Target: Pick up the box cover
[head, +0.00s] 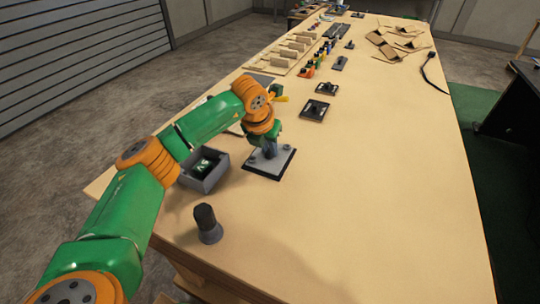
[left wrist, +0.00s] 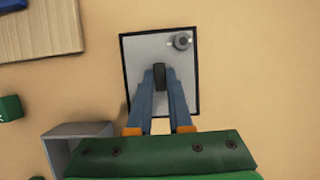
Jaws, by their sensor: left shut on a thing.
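The box cover (head: 258,171) is a flat grey plate with a black edge, lying on the wooden table in the head view. It also shows in the left wrist view (left wrist: 139,49), with a small round knob (left wrist: 182,40) near one corner. My left gripper (head: 270,150) points down over the cover. In the left wrist view its two fingers (left wrist: 160,76) are closed on a dark upright handle near the middle of the plate. I cannot tell any gap between cover and table. My right gripper is out of view.
An open grey box (head: 213,180) with green parts inside stands just left of the cover. A dark knobbed post (head: 207,224) stands near the front. Two dark plates (head: 315,110) and several small parts lie farther back.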

